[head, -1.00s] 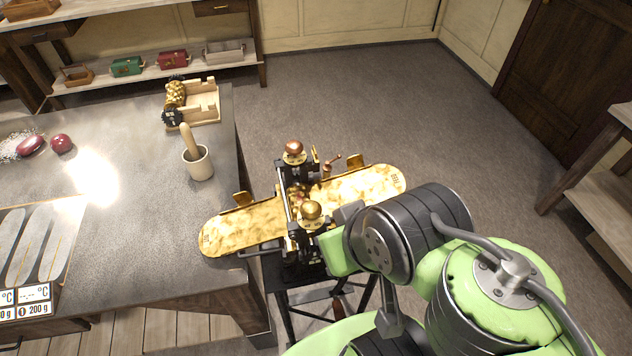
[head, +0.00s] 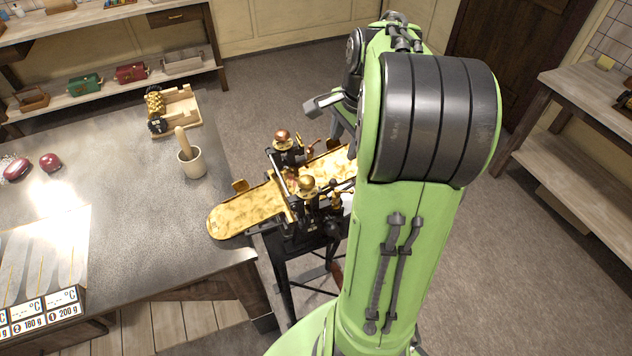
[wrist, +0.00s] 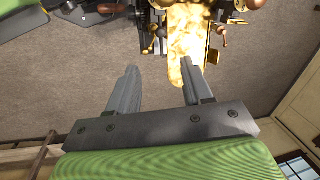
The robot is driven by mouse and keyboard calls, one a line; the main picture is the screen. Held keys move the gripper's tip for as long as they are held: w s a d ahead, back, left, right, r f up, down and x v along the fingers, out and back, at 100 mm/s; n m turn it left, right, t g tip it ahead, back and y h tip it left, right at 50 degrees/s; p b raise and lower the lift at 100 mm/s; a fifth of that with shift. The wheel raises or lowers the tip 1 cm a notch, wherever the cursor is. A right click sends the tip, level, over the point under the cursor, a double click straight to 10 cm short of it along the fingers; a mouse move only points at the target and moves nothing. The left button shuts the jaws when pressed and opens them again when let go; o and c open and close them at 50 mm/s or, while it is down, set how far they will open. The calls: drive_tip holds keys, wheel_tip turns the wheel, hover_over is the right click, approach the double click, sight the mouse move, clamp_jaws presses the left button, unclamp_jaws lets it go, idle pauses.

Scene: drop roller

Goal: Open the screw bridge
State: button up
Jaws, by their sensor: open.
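The drop roller machine (head: 300,205) stands on a dark stand beside the table. A long golden tray (head: 240,212) runs through it. A copper knob (head: 282,137) and a brass knob (head: 305,184) top its two sides, with a narrow bar (head: 277,168) between them. I cannot tell from this angle whether the screw bridge is latched. My gripper (wrist: 160,66) is open and empty in the wrist view, apart from the machine, with the tray end (wrist: 188,50) beyond its fingers. In the head view, my arm hides most of the gripper and the tray's right end.
A grey worktable (head: 110,180) stands left of the machine. It holds a mortar with a pestle (head: 190,160), a wooden-framed roller (head: 174,108) and red objects (head: 50,162). A side bench (head: 590,110) stands at the right. Open floor (head: 250,70) lies behind the machine.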

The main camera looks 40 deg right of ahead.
sight(334, 180)
drive_tip(key=w+f, duration=0.1)
drive_tip(key=f, duration=0.4)
drive_tip(key=w+f, duration=0.1)
drive_tip(key=f, duration=0.4)
drive_tip(key=w+f+b, duration=0.1)
drive_tip(key=f, duration=0.5)
drive_tip(key=shift+w+d, duration=0.15)
drive_tip(key=shift+d, duration=0.15)
drive_tip(key=shift+r, duration=0.1)
drive_tip(key=shift+c, duration=0.3)
clamp_jaws()
